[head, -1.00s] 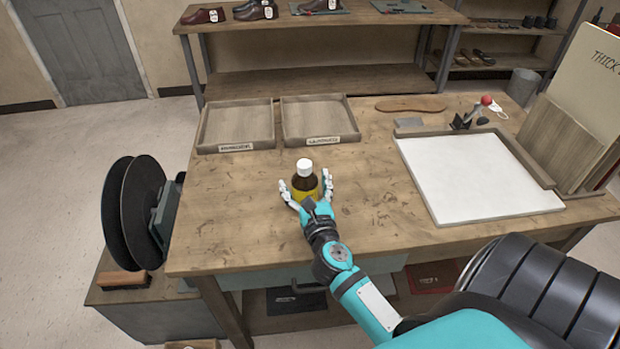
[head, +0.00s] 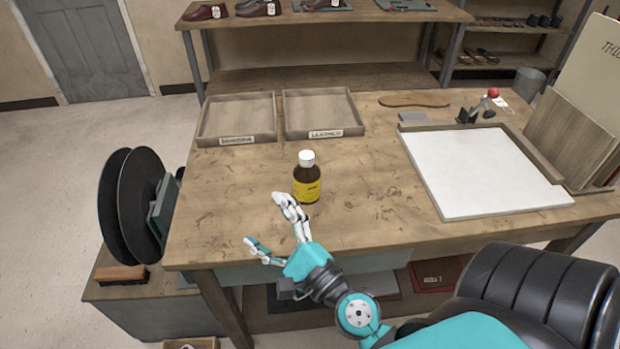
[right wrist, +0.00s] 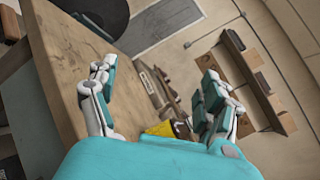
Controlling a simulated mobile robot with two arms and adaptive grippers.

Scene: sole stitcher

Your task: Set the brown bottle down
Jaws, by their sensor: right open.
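The brown bottle (head: 307,180) has a white cap and a yellow label. It stands upright on the wooden workbench (head: 370,215), in front of the two trays. My right gripper (head: 268,222) is open and empty in the head view, to the left of and nearer than the bottle, apart from it at the bench's front edge. In the right wrist view my right gripper (right wrist: 155,95) shows its fingers spread wide, with part of the yellow label (right wrist: 160,129) low between them. My left gripper is in neither view.
Two shallow wooden trays (head: 232,140) lie behind the bottle. A white board (head: 485,172) in a wooden frame lies at the right, with a red-knobbed tool (head: 480,105) behind it. Black reels (head: 135,205) stand left of the bench. The bench around the bottle is clear.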

